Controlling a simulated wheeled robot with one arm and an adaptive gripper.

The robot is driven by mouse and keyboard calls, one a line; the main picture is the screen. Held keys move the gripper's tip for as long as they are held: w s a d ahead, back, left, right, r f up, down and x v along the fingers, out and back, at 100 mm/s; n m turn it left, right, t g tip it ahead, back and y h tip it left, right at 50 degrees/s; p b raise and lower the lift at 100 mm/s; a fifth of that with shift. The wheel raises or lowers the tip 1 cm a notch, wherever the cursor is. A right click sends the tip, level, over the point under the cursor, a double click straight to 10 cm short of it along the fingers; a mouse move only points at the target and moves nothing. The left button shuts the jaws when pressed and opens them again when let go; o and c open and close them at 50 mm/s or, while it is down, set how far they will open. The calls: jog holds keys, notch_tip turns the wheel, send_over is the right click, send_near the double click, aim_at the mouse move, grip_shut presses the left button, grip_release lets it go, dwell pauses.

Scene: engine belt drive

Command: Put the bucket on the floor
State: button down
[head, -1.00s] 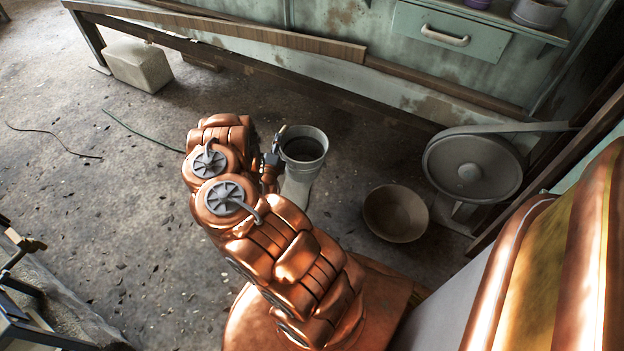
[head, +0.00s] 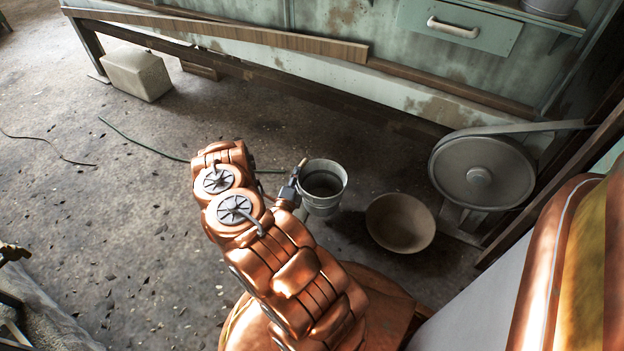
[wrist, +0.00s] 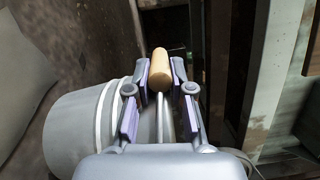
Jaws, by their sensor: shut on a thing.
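The bucket (head: 321,201) is a grey metal pail with an open top and a wire handle with a wooden grip (wrist: 158,70). In the head view it hangs to the right of my gripper (head: 294,184), left of the brown bowl. In the wrist view the bucket (wrist: 75,130) is at the lower left, and the wooden grip stands between the fingers of my gripper (wrist: 160,98). My gripper is shut on the bucket's handle. The bucket looks roughly upright. I cannot tell for sure how far its base is from the floor.
A brown bowl (head: 401,222) lies on the floor just right of the bucket. A grey belt wheel (head: 480,173) stands further right. A pale block (head: 137,74) and a green cable (head: 145,143) are at the left.

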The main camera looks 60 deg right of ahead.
jog(key=w+d+f+b, duration=0.5)
jog(key=w+d+b, duration=0.2)
jog(key=w+d, duration=0.4)
jog(key=shift+d+b, duration=0.2)
jog(key=shift+b, duration=0.15)
jog(key=shift+w, duration=0.1)
jog(key=c, duration=1)
grip_release()
